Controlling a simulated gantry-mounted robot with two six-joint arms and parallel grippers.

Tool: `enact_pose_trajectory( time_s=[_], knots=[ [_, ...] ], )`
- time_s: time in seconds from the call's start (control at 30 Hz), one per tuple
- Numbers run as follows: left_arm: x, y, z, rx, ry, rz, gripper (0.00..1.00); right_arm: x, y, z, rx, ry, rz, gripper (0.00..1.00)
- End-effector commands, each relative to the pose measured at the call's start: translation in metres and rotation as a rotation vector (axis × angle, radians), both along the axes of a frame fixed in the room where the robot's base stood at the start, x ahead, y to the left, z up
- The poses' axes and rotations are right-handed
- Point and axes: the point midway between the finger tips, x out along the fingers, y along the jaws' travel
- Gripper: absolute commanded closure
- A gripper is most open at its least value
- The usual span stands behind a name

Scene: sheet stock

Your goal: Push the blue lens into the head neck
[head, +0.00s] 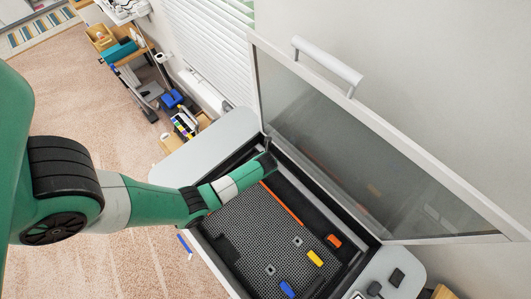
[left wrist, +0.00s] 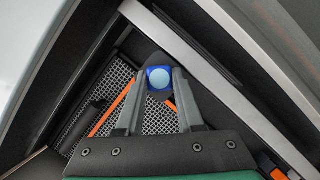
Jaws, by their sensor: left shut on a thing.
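The blue lens (left wrist: 159,78), a blue ring with a light blue round face, sits between the fingertips of my left gripper (left wrist: 158,84) in the left wrist view. The gripper is shut on it. A dark rounded part (left wrist: 150,58), possibly the head, lies right behind the lens. I cannot tell whether the lens touches it or is inside its neck. In the head view my left arm reaches in from the left, and the gripper (head: 268,160) is at the far end of the open machine. The lens is not clear there. My right gripper is not in view.
The machine's lid (head: 350,145) stands open. An orange strip (head: 281,203) runs along the bed. Dark walls surround the bed.

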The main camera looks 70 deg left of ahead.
Motion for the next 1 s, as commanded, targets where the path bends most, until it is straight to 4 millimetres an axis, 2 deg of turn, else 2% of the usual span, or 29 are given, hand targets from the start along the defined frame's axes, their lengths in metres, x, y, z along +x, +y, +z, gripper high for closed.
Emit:
enact_pose_trajectory(
  time_s=[0.87, 0.9, 1.0],
  knots=[
    [-0.0034, -0.0016, -0.0053, -0.004, 0.006, 0.000, 1.00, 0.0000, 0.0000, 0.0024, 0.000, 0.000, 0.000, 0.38],
    [-0.0035, -0.0016, -0.0055, -0.004, 0.006, 0.000, 0.62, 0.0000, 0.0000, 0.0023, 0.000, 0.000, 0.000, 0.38],
    [-0.0036, -0.0016, -0.0056, -0.005, 0.008, 0.000, 0.44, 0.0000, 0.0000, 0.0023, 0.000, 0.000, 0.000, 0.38]
  ],
)
